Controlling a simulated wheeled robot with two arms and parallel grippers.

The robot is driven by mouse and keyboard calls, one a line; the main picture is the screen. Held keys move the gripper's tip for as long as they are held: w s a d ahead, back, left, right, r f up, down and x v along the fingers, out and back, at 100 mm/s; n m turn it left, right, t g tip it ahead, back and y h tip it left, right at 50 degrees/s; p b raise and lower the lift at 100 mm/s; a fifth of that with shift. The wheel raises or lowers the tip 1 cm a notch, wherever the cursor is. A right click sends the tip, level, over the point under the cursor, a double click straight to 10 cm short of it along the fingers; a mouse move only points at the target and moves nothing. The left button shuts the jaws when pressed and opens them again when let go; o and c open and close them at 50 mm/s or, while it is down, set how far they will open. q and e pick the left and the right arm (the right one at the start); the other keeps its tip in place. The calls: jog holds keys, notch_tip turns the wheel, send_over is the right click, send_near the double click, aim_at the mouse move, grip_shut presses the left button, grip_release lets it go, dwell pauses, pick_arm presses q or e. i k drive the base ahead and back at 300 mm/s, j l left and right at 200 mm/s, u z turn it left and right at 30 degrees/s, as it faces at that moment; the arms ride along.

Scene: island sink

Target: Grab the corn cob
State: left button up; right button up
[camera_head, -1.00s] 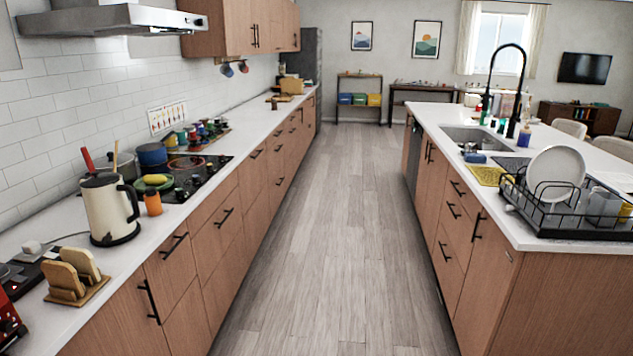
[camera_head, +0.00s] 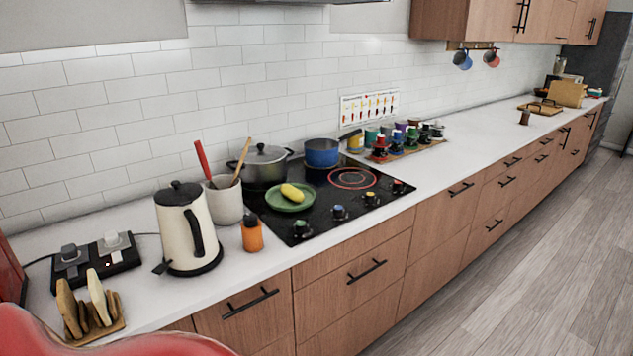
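A yellow corn cob (camera_head: 292,193) lies on a green plate (camera_head: 283,204) at the left front part of the black cooktop (camera_head: 325,192). The cob looks apart from anything but the plate. Neither of my grippers shows in the head view. A red rounded shape covers the bottom left corner; I cannot tell what it is.
A cream kettle (camera_head: 181,230), an orange shaker (camera_head: 252,234) and a utensil crock (camera_head: 226,202) stand left of the plate. A grey pot (camera_head: 263,172) and a blue pot (camera_head: 321,153) are behind it. The counter (camera_head: 455,149) right of the cooktop is largely clear.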

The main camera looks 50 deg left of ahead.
aim_at(291, 193)
jog(key=i+u, duration=0.4)
jog(key=i+l+u, duration=0.25)
jog(key=u, duration=0.15)
jog(key=i+l+u, duration=0.25)
jog(key=u, duration=0.15)
jog(key=i+l+u, duration=0.55)
jog(key=l+u, duration=0.3)
